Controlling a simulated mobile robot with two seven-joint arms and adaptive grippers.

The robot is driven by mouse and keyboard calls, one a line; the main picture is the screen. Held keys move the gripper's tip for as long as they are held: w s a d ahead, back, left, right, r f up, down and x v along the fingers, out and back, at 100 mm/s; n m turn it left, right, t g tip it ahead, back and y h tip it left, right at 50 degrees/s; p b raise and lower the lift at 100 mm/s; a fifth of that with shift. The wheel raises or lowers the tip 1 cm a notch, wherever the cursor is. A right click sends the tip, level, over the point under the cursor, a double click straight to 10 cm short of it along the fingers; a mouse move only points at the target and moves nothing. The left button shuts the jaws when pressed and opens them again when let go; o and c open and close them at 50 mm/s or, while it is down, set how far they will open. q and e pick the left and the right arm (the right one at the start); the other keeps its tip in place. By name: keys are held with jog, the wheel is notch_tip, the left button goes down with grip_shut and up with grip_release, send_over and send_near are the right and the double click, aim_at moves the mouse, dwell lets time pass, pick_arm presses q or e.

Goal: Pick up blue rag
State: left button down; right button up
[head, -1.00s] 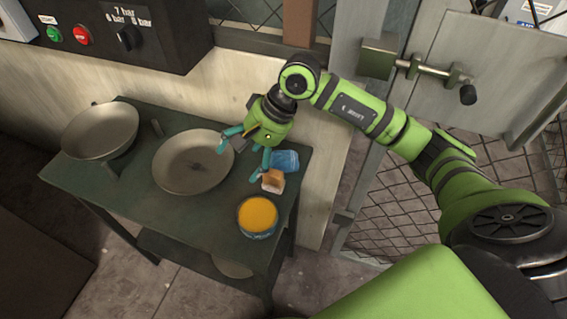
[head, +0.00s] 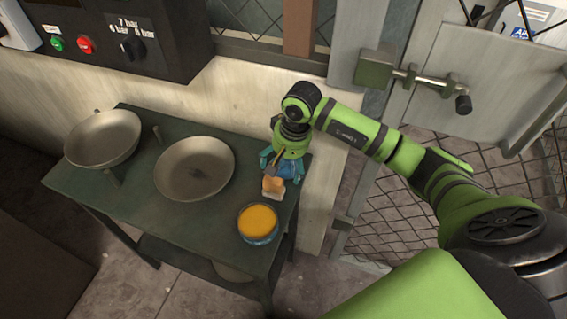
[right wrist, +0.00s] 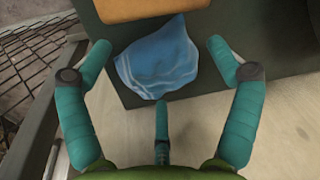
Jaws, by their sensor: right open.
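The blue rag (right wrist: 158,58) lies crumpled on the green table (right wrist: 262,75), near its edge. In the head view it is mostly hidden beneath my right gripper (head: 282,168). In the right wrist view my right gripper (right wrist: 157,50) is open, with its teal fingers spread on both sides of the rag and a third finger below it. The fingers appear not to be closed on the rag, and I cannot tell whether they touch it. My left gripper is out of view.
A small orange and white block (head: 273,187) sits close beside the gripper. A tin with yellow contents (head: 258,222) stands nearer the table's front. A wide pan (head: 194,169) and a raised pan (head: 103,140) are to the left. A mesh fence (head: 395,215) is right.

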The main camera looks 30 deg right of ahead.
aim_at(284, 162)
jog(key=c, duration=1.4)
notch_tip(284, 162, up, 9)
jog(key=shift+w+b, duration=0.1)
jog(key=shift+b, duration=0.9)
jog(key=shift+r, duration=0.55)
